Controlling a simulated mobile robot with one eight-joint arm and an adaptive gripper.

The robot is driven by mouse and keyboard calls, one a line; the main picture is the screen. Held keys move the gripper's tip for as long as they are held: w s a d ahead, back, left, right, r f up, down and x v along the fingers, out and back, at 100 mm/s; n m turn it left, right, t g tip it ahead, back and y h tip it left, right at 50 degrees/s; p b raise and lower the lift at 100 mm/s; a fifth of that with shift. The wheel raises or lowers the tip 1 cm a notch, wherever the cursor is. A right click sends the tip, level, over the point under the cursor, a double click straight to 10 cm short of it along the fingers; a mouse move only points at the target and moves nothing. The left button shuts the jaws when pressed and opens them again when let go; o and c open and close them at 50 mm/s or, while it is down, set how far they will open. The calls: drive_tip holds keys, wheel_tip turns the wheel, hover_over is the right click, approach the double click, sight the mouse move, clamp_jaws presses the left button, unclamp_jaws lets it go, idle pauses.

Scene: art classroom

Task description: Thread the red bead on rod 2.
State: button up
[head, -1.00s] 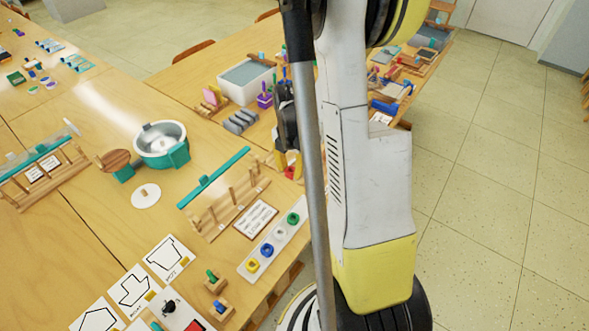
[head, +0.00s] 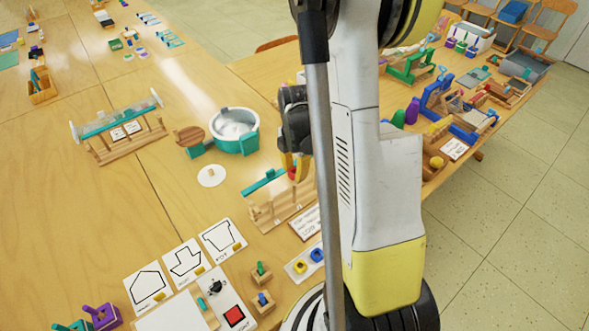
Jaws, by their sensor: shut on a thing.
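Only a small part of the bead shows between the fingers. The wooden rod stand (head: 268,219) has several upright pegs and a teal bar. My gripper appears above its far right part; I cannot tell the gap or whether the bead touches a rod. My arm hides the stand's right end, and I cannot make out which rod is rod 2. A pale bead tray (head: 296,275) in front holds a yellow bead (head: 300,266) and a blue bead (head: 317,254).
A teal and silver pot (head: 235,130) and a white disc (head: 211,176) lie left of the stand. A framed card (head: 305,223) lies in front of it. Shape cards (head: 186,262) and small wooden blocks (head: 262,301) fill the near table. Open table lies further left.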

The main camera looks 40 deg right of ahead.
sight(294, 185)
wheel_tip(294, 185, down, 2)
drive_tip(key=shift+f+b, duration=0.25)
drive_tip(key=shift+b, duration=0.4)
drive_tip(key=shift+r, duration=0.1)
drive_tip(key=shift+f+b, duration=0.35)
drive_tip(key=shift+b, duration=0.2)
idle(0.6)
drive_tip(key=shift+f+b, duration=0.3)
drive_tip(key=shift+b, duration=0.05)
drive_tip(key=shift+f+b, duration=0.15)
drive_tip(key=shift+b, duration=0.15)
idle(0.8)
drive_tip(key=shift+f+b, duration=0.45)
drive_tip(key=shift+b, duration=0.05)
drive_tip(key=shift+f+b, duration=0.45)
drive_tip(key=shift+b, duration=0.15)
idle(0.9)
idle(0.4)
drive_tip(key=o, duration=0.8)
